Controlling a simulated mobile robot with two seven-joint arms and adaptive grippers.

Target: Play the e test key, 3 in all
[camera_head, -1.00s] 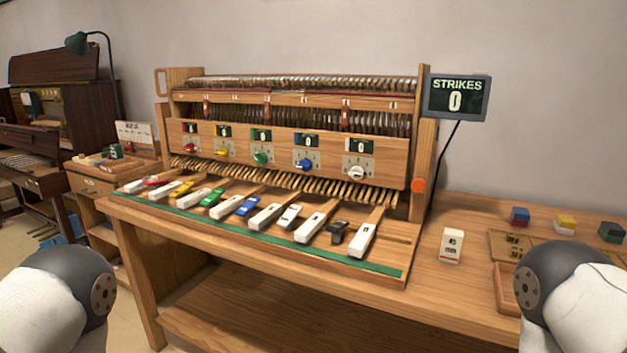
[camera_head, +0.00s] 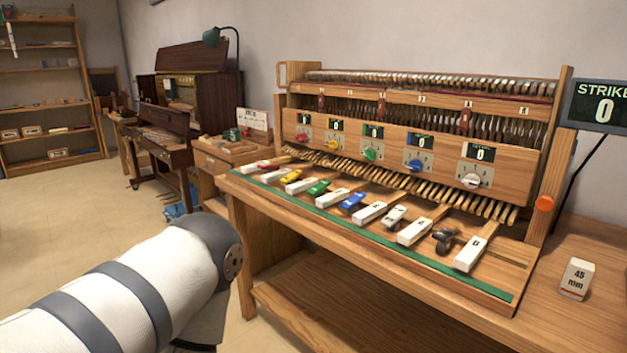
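A row of test keys runs along the front of the wooden piano-action rig. Several white keys, such as one in the middle (camera_head: 370,212) and one at the right end (camera_head: 470,254), alternate with red, yellow (camera_head: 292,176), green (camera_head: 318,187), blue (camera_head: 352,201), white and black (camera_head: 443,240) pieces. Their letters are too small to read, so I cannot tell which is the e key. The STRIKES display (camera_head: 605,108) at the right edge reads 0. My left arm reaches in at lower left, in front of the rig. Neither gripper shows.
Counters above the red, yellow, green, blue (camera_head: 415,166) and white knobs read 0 where legible. An orange button (camera_head: 544,203) is on the rig's right post. A 45 mm block (camera_head: 577,279) stands on the bench. An upright piano and shelf are left; the floor between is mostly open.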

